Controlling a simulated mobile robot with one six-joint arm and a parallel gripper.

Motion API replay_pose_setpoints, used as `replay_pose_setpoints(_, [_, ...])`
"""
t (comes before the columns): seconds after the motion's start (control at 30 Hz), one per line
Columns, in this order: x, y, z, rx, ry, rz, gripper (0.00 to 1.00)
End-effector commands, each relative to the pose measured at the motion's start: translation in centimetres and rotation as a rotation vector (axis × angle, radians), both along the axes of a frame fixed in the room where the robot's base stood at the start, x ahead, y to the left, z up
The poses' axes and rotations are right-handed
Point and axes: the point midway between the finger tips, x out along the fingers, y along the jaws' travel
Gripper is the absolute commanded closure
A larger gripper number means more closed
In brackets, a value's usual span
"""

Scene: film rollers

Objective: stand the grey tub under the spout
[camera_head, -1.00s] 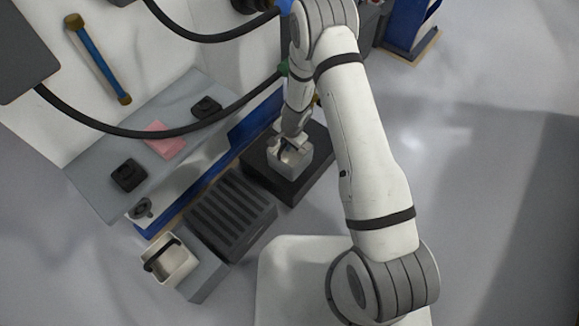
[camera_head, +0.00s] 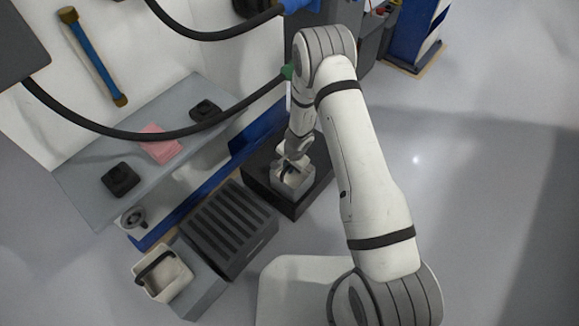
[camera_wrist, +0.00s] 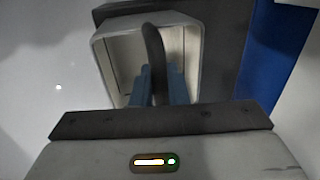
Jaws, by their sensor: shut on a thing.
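The grey tub (camera_head: 291,187) is a squarish, open-topped tub with a dark arched handle, over the black platform (camera_head: 289,212). I cannot tell whether it rests on it. My gripper (camera_head: 293,161) comes down on the tub. In the wrist view, my gripper's bluish fingers (camera_wrist: 160,86) are shut on the dark handle (camera_wrist: 152,48), and the tub's pale rim (camera_wrist: 104,62) shows around them. A green-ended hose tip (camera_head: 287,72) with a pale upright piece below it sits behind my arm; this may be the spout, but it is partly hidden.
A dark slatted grate (camera_head: 222,228) lies beside the platform. A grey shelf (camera_head: 80,192) holds a pink cloth (camera_head: 160,147) and dark blocks. A black hose (camera_head: 120,131) loops above it.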

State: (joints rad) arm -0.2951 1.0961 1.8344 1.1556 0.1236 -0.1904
Motion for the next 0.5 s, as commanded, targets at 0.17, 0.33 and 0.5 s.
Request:
replay_pose_setpoints(0.17, [0.0,-0.03,-0.19,0.0,0.0,-0.001,0.78])
replay_pose_setpoints(0.33, [0.0,-0.05,-0.19,0.0,0.0,-0.001,0.65])
replay_pose_setpoints(0.5, [0.01,-0.07,-0.18,0.0,0.0,-0.001,0.65])
